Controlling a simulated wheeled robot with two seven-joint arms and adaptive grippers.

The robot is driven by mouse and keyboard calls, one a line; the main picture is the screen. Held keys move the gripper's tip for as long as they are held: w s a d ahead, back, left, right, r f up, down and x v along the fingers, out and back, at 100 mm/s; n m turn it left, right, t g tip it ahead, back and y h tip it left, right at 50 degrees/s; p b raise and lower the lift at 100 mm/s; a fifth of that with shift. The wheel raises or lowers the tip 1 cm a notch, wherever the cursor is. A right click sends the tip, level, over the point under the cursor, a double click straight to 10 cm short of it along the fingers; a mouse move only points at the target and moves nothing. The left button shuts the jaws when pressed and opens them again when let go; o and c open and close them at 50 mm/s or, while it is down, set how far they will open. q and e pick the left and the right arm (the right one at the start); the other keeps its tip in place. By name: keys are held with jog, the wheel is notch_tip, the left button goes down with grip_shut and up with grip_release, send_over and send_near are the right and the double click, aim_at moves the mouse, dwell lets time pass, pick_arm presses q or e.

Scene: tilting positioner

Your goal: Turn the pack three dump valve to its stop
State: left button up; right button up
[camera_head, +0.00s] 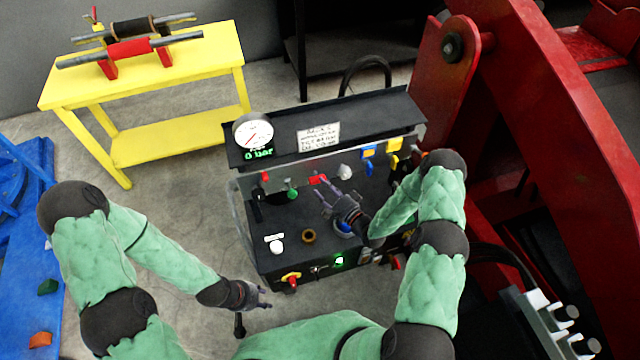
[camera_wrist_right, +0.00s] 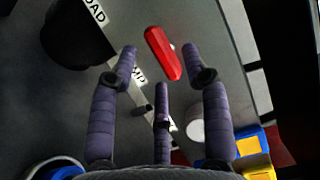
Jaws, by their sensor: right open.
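No pack number is readable. My right gripper (camera_head: 328,197) is over the console, close to this handle. In the right wrist view its fingers (camera_wrist_right: 163,66) are spread, with the handle between their tips in the picture and nothing held. My left gripper (camera_head: 264,297) hangs over the floor left of the console's front; its finger gap is too small to judge.
The console (camera_head: 290,220) carries a gauge (camera_head: 253,132) reading 0 bar, a green knob (camera_head: 292,194), a white knob (camera_head: 344,171), and blue and yellow parts (camera_head: 368,151). A yellow bench (camera_head: 160,75) stands back left. Red machinery (camera_head: 540,130) closes off the right.

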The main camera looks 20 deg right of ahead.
aim_at(317, 179)
jog(key=shift+x, duration=1.35)
grip_shut()
